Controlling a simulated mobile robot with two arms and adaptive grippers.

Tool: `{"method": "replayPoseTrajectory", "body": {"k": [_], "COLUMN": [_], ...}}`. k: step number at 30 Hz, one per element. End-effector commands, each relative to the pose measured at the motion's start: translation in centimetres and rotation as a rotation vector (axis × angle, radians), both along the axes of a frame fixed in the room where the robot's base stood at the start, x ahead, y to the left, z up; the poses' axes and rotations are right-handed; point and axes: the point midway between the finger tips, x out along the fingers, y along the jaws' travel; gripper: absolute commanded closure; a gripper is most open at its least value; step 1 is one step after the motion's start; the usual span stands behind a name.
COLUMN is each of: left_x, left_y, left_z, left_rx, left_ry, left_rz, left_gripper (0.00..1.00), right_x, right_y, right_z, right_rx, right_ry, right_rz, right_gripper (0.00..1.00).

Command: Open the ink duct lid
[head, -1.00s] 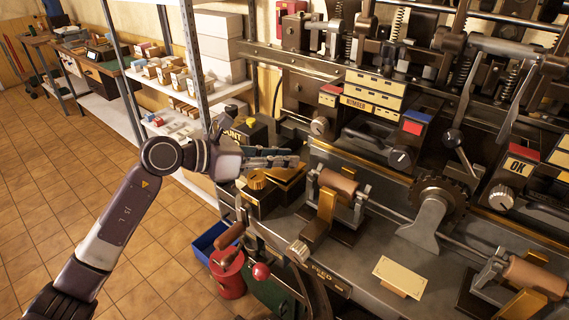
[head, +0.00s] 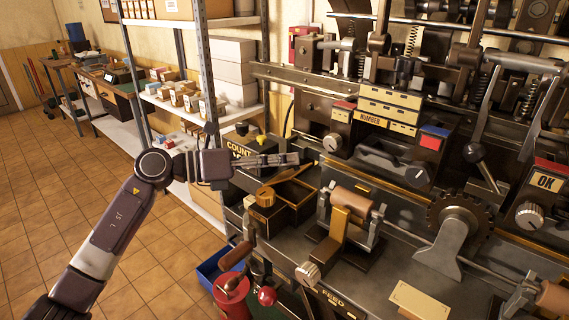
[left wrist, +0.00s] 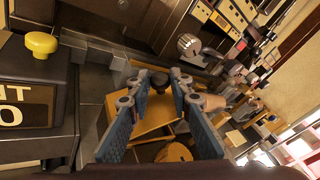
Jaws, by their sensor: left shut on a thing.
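The ink duct is a dark box (head: 262,218) with brass edges at the left end of the press bed. A round brass knob (head: 265,196) sits on its front left; the knob also shows in the left wrist view (left wrist: 175,152). The brass-coloured lid (head: 287,174) appears tilted up at the back, with a dark opening below it. My left gripper (head: 296,158) reaches over the lid from the left. In the left wrist view its fingertips (left wrist: 161,82) close around a small dark knob above the brass lid (left wrist: 155,112). The grip itself is partly hidden. My right gripper is out of view.
A COUNT box (head: 245,150) with a yellow button stands close behind my left gripper. A roller (head: 352,200) on a brass bracket is just right of the duct. A red can (head: 231,292) and a red ball knob (head: 267,296) are in front below. Shelving stands behind left.

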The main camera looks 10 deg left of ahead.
Motion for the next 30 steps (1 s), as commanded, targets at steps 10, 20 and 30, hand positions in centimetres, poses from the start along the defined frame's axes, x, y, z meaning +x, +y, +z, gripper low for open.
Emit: {"method": "replayPoseTrajectory", "body": {"k": [10,20,30], "left_x": [0.1,0.0,-1.4], "left_y": [0.1,0.0,3.4], "left_z": [0.0,0.0,0.2], "left_rx": [0.0,0.001,0.003], "left_ry": [0.0,0.0,0.002], "left_rz": [0.002,0.001,0.005], "left_gripper": [0.77,0.65,0.65], "right_x": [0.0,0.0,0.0], "right_y": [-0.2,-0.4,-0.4], "right_z": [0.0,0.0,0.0], "right_rx": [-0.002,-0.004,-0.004], "right_ry": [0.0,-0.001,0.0], "right_rz": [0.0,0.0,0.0], "right_gripper": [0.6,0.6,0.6]}}
